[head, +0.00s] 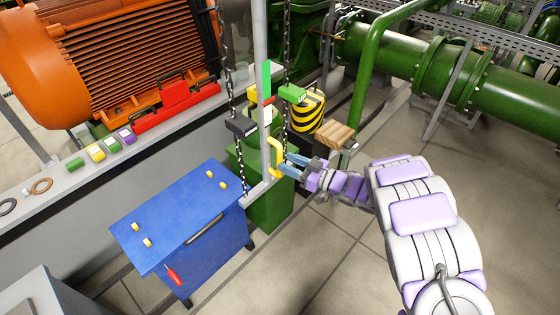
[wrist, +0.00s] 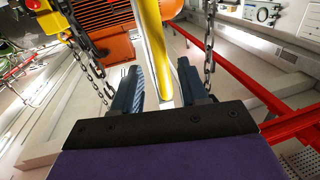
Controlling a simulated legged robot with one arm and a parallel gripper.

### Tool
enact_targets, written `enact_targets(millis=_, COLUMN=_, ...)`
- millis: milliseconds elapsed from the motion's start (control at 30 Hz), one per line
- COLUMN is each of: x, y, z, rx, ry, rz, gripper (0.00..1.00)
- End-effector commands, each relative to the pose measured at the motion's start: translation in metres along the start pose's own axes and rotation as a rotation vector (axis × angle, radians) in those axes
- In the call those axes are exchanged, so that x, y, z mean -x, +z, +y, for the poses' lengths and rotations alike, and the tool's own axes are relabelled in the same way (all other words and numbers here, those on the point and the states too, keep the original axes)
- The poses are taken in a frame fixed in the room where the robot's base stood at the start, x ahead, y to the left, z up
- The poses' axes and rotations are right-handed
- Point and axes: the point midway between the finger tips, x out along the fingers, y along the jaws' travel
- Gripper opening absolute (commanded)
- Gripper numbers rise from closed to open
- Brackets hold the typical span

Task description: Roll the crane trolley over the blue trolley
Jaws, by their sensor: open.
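The blue trolley (head: 185,225) stands left of centre in the head view, with small yellow pegs on its top and a red tag on its front. A grey vertical post (head: 261,60) hangs among chains beside its right end and carries a yellow handle (head: 274,150). My gripper (head: 286,164) is at this handle with its jaws open. In the wrist view the yellow handle (wrist: 154,45) runs between the two fingers of my gripper (wrist: 158,88); I cannot tell whether they touch it. The crane trolley's top is not clearly in view.
Dark chains (head: 287,60) hang on both sides of the post. A green machine (head: 270,190) stands behind it. An orange motor (head: 110,60) is at the back left on a grey plinth. Green pipes (head: 450,75) cross the right. Floor at the front is clear.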

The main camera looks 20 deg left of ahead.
Motion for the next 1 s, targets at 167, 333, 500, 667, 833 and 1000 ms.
enact_targets(millis=167, x=-0.027, y=0.001, z=-0.001, rx=0.001, ry=-0.002, rz=0.001, gripper=0.43)
enact_targets(millis=333, x=-0.038, y=0.000, z=0.000, rx=0.000, ry=0.000, rz=-0.001, gripper=0.43)
enact_targets(millis=500, x=-0.040, y=0.000, z=0.000, rx=0.000, ry=0.001, rz=0.000, gripper=0.43)
enact_targets(millis=667, x=-0.040, y=0.000, z=0.000, rx=0.000, ry=0.001, rz=0.000, gripper=0.42)
enact_targets(millis=833, x=-0.040, y=0.000, z=0.000, rx=0.000, ry=0.001, rz=0.000, gripper=0.26)
enact_targets(millis=1000, x=-0.040, y=0.000, z=0.000, rx=0.000, ry=0.001, rz=0.000, gripper=0.10)
